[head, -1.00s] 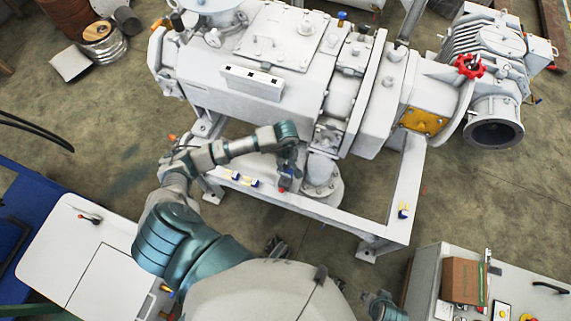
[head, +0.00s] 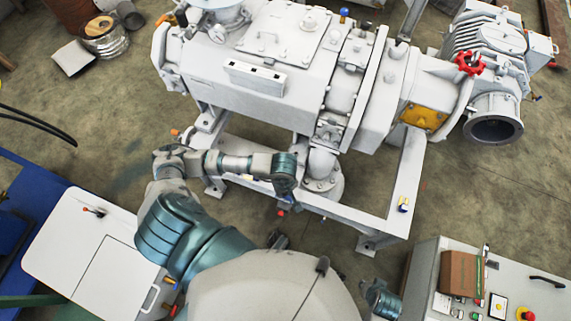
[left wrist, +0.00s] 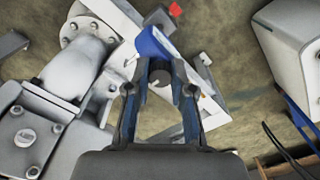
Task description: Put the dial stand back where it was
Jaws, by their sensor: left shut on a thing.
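My left gripper (head: 287,196) hangs at the front rail of the pump frame, mostly hidden under my wrist in the head view. In the left wrist view its fingers (left wrist: 160,66) are shut on a blue piece, which I take to be the dial stand (left wrist: 153,44). A red piece (left wrist: 176,9) shows beyond it and a dark round knob (left wrist: 158,80) sits between the fingers. In the head view only a little blue and red of the dial stand (head: 282,212) shows below the wrist.
The white pump frame (head: 360,222) has a small blue-and-yellow piece (head: 403,204) on its right rail. A flanged pipe (head: 322,170) stands close to my left gripper. A white cabinet (head: 75,240) is at left.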

